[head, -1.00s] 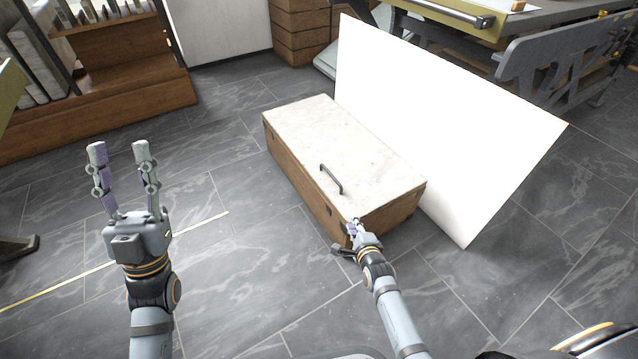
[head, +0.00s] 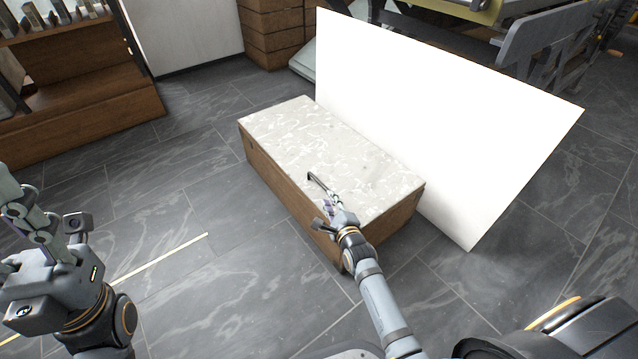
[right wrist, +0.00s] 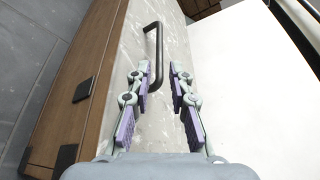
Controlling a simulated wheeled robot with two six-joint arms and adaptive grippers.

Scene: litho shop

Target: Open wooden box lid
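The wooden box (head: 290,196) stands on the floor with its pale, speckled lid (head: 345,150) shut. A dark bar handle (head: 313,179) is on the lid; part of it is hidden behind my right gripper in the head view. My right gripper (head: 330,198) is over the front part of the lid, at the handle's near end. In the right wrist view, its fingers (right wrist: 160,80) are apart, and the handle (right wrist: 154,45) lies between and ahead of the tips, closer to the left finger. Contact is unclear. My left gripper (head: 30,205) is at the left edge, partly cut off.
A large white board (head: 440,120) leans right behind the box. A wooden shelf unit (head: 85,105) stands at the upper left, and wooden drawers (head: 270,35) stand at the back. The tiled floor left of the box is clear.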

